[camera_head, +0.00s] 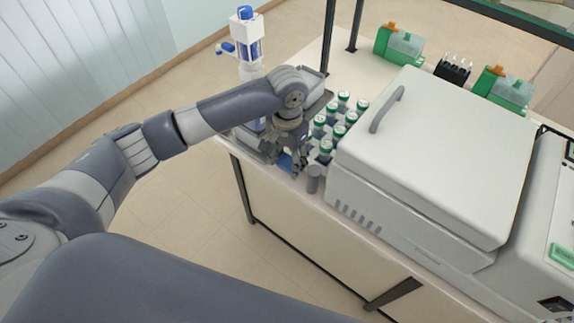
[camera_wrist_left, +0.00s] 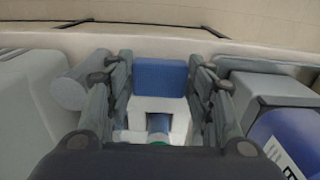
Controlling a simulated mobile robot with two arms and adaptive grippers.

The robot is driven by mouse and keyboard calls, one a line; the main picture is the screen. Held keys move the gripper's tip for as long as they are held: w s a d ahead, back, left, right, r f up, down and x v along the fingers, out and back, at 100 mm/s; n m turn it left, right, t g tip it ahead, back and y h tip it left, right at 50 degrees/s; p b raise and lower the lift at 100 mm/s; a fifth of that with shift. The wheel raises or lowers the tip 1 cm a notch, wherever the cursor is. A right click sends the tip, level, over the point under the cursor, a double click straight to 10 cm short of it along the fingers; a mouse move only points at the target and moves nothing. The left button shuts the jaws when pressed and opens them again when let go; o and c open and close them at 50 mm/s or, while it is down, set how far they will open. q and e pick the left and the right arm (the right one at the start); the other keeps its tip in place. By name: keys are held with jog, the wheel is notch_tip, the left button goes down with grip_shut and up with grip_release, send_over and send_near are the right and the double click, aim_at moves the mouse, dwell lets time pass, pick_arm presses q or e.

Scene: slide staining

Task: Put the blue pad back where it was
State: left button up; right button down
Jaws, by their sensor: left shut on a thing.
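The blue pad (camera_wrist_left: 160,77) is a small blue block between the two fingers of my left gripper (camera_wrist_left: 160,88) in the left wrist view. In the head view my left gripper (camera_head: 291,163) points down at the bench's front left edge, and a bit of the blue pad (camera_head: 285,161) shows there. The gripper is shut on the pad. My right gripper is not in view.
A grey cylinder (camera_head: 314,180) stands close to the right of the gripper. Several green-capped bottles (camera_head: 340,120) stand behind it, and a large white lidded machine (camera_head: 430,150) fills the bench to the right. A blue-and-white dispenser (camera_head: 249,45) rises behind my arm.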

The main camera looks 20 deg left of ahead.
aim_at(287, 163)
pick_arm(q)
notch_tip(287, 163, down, 2)
jog(key=shift+s+f, duration=0.1)
jog(key=shift+f, duration=0.65)
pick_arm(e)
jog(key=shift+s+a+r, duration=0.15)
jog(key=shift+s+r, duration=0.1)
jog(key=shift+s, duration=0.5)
pick_arm(q)
jog(key=shift+p, duration=0.3)
jog(key=o, duration=1)
jog(key=shift+f, duration=0.1)
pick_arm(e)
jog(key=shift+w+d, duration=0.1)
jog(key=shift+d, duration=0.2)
